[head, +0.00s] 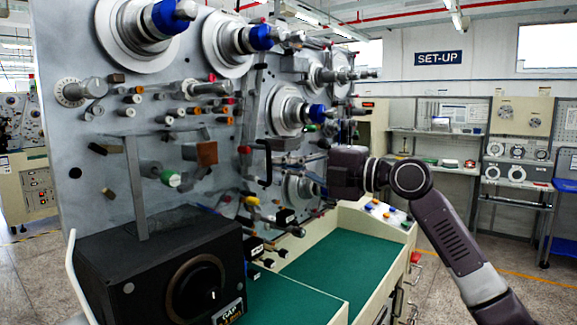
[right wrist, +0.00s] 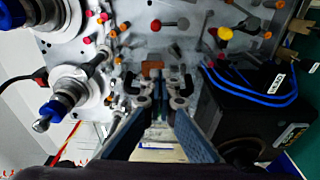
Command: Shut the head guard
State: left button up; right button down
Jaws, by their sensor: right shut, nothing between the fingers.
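I cannot pick out the head guard for certain. My left gripper is out of view.
Large spindles with blue collars (head: 262,37) stick out of the panel. A black box (head: 165,270) with a dial stands at the front left. A green work surface (head: 330,262) lies clear below the panel. Shelves (head: 440,150) stand at the back right.

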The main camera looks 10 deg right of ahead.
jog(key=w+d+b, duration=0.2)
jog(key=w+d, duration=0.3)
jog(key=d, duration=0.2)
jog(key=s+a+m+t+h+b, duration=0.1)
jog(key=s+a+m+t+h, duration=0.2)
jog(key=s, duration=0.8)
jog(key=s+a+m+t+h+b, duration=0.1)
jog(key=s+m+t+h, duration=0.3)
jog(key=s, duration=0.7)
pick_arm(q)
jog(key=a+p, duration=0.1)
jog(key=p, duration=0.3)
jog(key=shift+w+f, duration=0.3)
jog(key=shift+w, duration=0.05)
pick_arm(e)
jog(key=shift+n+g+h, duration=0.4)
jog(key=shift+n+g, duration=0.2)
jog(key=shift+g, duration=0.3)
jog(key=x, duration=1.4)
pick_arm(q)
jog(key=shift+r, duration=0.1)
pick_arm(e)
jog(key=shift+w+r, duration=0.1)
